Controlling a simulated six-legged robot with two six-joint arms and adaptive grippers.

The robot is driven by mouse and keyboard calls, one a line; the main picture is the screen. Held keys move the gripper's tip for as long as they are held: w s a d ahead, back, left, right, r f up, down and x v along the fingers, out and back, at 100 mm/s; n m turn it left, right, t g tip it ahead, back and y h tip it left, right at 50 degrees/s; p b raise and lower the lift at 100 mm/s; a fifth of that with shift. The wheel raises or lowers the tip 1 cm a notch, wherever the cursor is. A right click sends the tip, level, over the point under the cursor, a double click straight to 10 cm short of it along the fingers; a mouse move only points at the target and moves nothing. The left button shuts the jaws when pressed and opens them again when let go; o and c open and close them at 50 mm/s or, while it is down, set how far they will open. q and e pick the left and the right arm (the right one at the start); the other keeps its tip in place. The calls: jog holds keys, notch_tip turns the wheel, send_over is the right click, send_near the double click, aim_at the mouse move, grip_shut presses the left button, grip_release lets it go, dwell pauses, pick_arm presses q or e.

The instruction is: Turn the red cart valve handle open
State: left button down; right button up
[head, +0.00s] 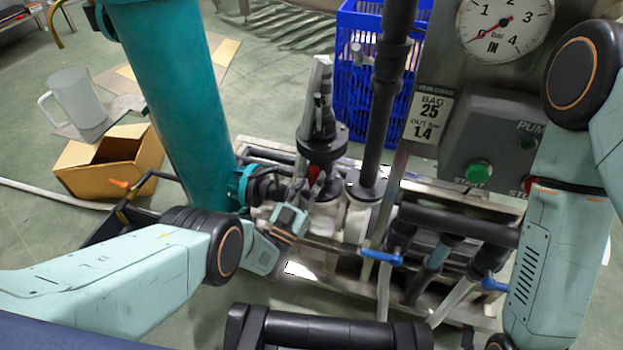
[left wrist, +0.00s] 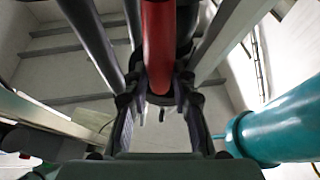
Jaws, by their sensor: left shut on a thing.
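The red valve handle (head: 314,176) shows as a small red piece among the black pipe fittings at the middle of the head view. In the left wrist view the red handle (left wrist: 158,45) is a long red bar running from the top edge down to between my fingers. My left gripper (head: 304,192) reaches it from the lower left and is shut on it; the fingers also show in the left wrist view (left wrist: 158,98). The fingers and fittings hide part of the handle in the head view. My right arm shows at the right, but its gripper is out of view.
A teal column (head: 175,100) stands close left of my left gripper. A black vertical pipe (head: 381,110) and blue-handled valves (head: 382,257) are to the right. A pump box (head: 490,140) and a gauge (head: 503,27) are further right. A cardboard box (head: 82,180) lies at the left.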

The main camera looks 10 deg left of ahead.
pick_arm(q)
jog(key=shift+s+f, duration=0.1)
jog(key=shift+f, duration=0.05)
jog(key=c, duration=1.3)
grip_release()
jog(key=shift+o, duration=1)
jog(key=v, duration=1.2)
